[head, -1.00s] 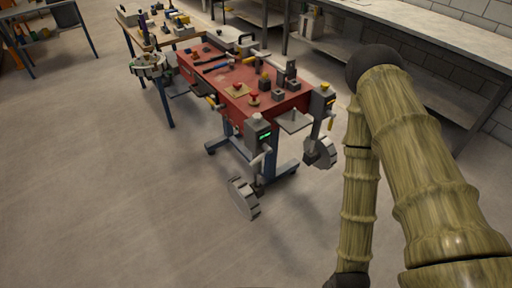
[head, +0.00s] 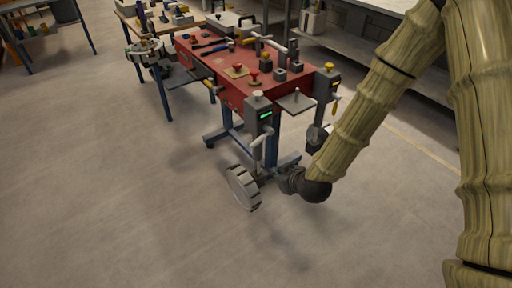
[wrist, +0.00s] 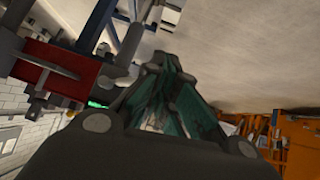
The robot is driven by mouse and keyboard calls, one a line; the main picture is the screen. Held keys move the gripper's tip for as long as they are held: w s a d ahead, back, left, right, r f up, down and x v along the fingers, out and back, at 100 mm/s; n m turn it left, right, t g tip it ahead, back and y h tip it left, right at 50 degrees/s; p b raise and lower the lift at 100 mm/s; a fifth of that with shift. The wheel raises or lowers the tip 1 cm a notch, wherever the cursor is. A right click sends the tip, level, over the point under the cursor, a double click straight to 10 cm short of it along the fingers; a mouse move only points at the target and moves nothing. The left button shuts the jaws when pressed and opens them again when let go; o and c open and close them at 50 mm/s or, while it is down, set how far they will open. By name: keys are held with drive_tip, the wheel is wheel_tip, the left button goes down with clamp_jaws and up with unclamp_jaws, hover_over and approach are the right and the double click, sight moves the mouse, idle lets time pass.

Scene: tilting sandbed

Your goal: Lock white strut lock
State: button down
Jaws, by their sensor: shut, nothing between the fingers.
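The red-topped sandbed cart (head: 225,70) stands at the upper middle of the head view. A white knob (head: 258,95) tops its near grey strut, above a small green-lit display (head: 265,115). I cannot tell whether this lock is engaged. A yellow knob (head: 329,67) tops the strut to its right. My gripper (head: 287,181) is low beside the near strut, right of a grey toothed wheel (head: 243,187), well below the white knob. In the wrist view my gripper (wrist: 160,62) shows dark fingers with teal sides, shut and empty; the cart's red side (wrist: 50,72) is at left.
A grey crank handle (head: 258,148) hangs from the near strut. A small side plate (head: 296,103) juts out between the struts. Wooden side table (head: 128,22) stands behind at left. Open floor (head: 100,200) lies to the left and front.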

drive_tip(key=w+a+r+n+t+y+b, duration=0.1)
drive_tip(key=w+a+r+n+t+b, duration=0.1)
drive_tip(key=w+r, duration=0.6)
wheel_tip(320, 180, up, 2)
drive_tip(key=shift+a+r+n+t+y+b, duration=0.1)
drive_tip(key=shift+a+n+t+y+b, duration=0.35)
drive_tip(key=shift+a, duration=0.75)
drive_tip(key=shift+w, duration=0.15)
drive_tip(key=p, duration=0.1)
hover_over(255, 145)
drive_tip(key=a, duration=0.1)
drive_tip(key=f, duration=0.4)
drive_tip(key=shift+s, duration=0.2)
drive_tip(key=shift+w+d+f+p, duration=0.1)
drive_tip(key=shift+d+f+p, duration=0.15)
drive_tip(key=shift+f, duration=0.35)
drive_tip(key=shift+w+d+f+p, duration=0.1)
drive_tip(key=shift+d+f, duration=0.1)
drive_tip(key=shift+f, duration=0.4)
drive_tip(key=shift+d+f, duration=0.25)
drive_tip(key=shift+f, duration=0.45)
